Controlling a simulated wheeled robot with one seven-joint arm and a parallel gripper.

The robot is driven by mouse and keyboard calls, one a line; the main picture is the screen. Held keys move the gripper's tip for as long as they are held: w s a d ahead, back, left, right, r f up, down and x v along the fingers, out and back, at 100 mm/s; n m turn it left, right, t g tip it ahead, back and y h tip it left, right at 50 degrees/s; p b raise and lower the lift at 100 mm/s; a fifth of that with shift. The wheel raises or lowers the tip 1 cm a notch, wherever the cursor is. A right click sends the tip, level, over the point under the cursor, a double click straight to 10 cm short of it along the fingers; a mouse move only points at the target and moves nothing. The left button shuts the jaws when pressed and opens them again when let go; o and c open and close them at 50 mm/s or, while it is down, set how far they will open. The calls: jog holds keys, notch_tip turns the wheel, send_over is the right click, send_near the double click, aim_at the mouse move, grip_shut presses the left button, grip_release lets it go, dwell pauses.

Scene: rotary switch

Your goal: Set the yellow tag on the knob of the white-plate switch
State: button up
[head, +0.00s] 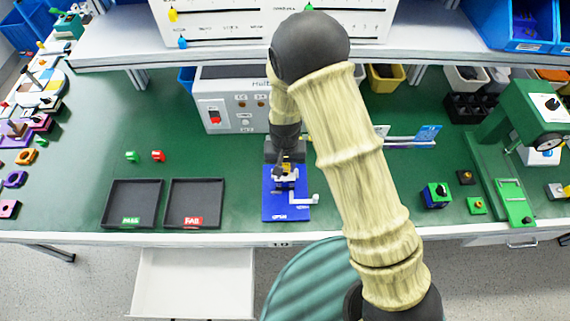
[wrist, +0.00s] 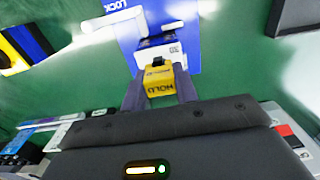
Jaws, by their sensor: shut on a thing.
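A yellow tag (wrist: 158,88) printed "HOLD" is between the fingers of my gripper (wrist: 160,84), which is shut on it. Just beyond the tag, a white block (wrist: 146,51) with a small dark part on top stands on a blue board (wrist: 184,16) marked "LOCK"; this looks like the white-plate switch. The tag overlaps the block's near side; whether it touches the knob cannot be told. In the head view, my gripper (head: 286,160) points down over the same blue board (head: 272,208), and the tag is mostly covered.
A white lever (head: 304,200) sticks out at the board's right. Two black trays, PASS (head: 131,200) and FAIL (head: 196,200), lie to the left. A white box with a red switch (head: 222,120) stands behind. A blue block with a green top (head: 437,200) is at right.

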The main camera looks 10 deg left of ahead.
jog(key=shift+f, duration=0.15)
jog(key=o, duration=1)
notch_tip(320, 180, up, 18)
jog(key=shift+f+b, duration=0.25)
jog(key=shift+b, duration=0.75)
notch_tip(320, 180, up, 9)
jog(key=p, duration=0.8)
send_over(285, 165)
jog(key=shift+w, duration=0.1)
